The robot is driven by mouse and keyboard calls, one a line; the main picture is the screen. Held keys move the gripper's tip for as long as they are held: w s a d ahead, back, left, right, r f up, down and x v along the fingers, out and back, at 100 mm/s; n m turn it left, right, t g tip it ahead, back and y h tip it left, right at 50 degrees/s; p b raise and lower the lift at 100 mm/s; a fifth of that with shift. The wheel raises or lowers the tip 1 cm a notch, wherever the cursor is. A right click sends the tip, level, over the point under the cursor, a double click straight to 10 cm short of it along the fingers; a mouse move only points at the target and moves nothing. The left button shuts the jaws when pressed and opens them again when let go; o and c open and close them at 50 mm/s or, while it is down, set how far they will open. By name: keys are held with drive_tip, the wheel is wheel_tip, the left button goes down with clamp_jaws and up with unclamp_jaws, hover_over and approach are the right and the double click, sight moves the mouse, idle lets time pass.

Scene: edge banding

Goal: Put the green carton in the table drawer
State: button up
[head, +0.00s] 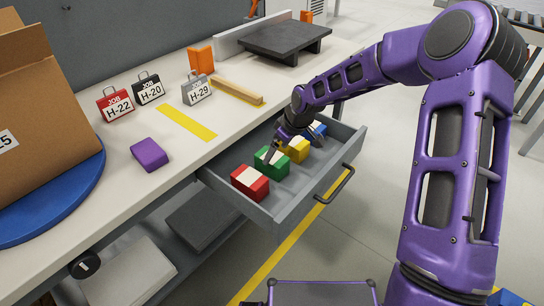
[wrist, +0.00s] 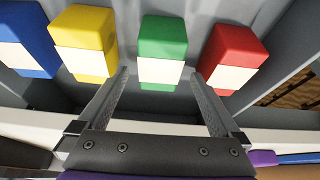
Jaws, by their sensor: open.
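The green carton (head: 272,163) has a white band and sits inside the open table drawer (head: 293,205), between a red and a yellow carton. In the wrist view the green carton (wrist: 163,38) is ahead of my gripper (wrist: 160,80), roughly centred between its two fingers. My gripper is open, with its fingers spread on either side of the carton's near end. It holds nothing. In the head view my gripper (head: 276,145) is low over the drawer, and its fingertips are partly hidden by the arm and cartons.
Red (head: 249,182), yellow (head: 295,149) and blue (head: 315,130) cartons share the drawer. A purple block (head: 149,154), job tags (head: 149,89) and a cardboard box (head: 45,120) are on the worktop. The drawer's front right part is clear.

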drive_tip(key=shift+v, duration=2.25)
drive_tip(key=shift+a+p, duration=0.1)
drive_tip(key=shift+p, duration=0.2)
